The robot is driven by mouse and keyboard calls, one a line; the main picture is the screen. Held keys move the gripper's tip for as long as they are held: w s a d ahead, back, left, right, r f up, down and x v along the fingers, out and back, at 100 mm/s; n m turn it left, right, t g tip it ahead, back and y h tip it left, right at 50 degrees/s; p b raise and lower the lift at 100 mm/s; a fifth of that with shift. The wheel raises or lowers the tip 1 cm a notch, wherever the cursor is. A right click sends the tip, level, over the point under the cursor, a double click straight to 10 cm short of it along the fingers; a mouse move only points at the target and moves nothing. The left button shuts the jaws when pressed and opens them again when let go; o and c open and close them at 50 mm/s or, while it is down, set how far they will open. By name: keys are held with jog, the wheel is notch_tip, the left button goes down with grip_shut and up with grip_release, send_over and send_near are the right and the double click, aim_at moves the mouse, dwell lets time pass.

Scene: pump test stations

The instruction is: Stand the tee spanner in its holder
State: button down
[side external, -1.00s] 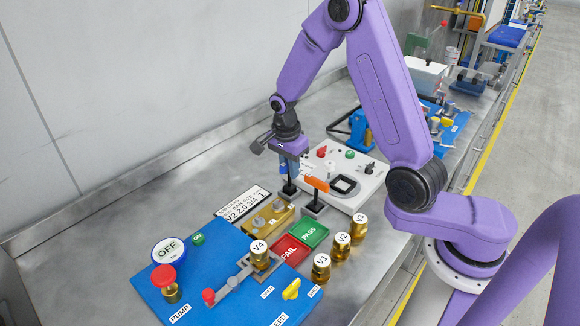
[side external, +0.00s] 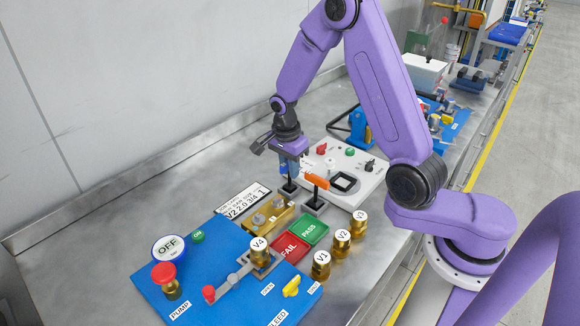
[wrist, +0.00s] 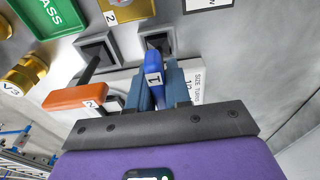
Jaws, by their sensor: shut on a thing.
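A blue-handled tee spanner (wrist: 153,72) labelled 1 is between the blue-grey fingers of my gripper (wrist: 155,88), which is shut on its handle. In the side external view my gripper (side external: 289,164) points down with the spanner's dark stem (side external: 289,187) below it, looking upright. The stem's lower end is at a square dark holder (wrist: 157,42); I cannot tell how deep it sits. A second tee spanner with an orange handle (side external: 316,181), labelled 2, stands in the neighbouring holder (side external: 314,206); it also shows in the wrist view (wrist: 75,97).
A brass block (side external: 270,215) and a white text card (side external: 243,200) lie in front of the holders. The green PASS (side external: 310,230) and red FAIL (side external: 290,248) pads are beside them. A white panel (side external: 365,188) stands close behind. Brass valves V1, V2 and V3 (side external: 360,222) stand right.

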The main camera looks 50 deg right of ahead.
jog(key=shift+f, duration=0.1)
dwell(0.3)
jog(key=c, duration=0.5)
grip_release()
jog(key=shift+r, duration=4.05)
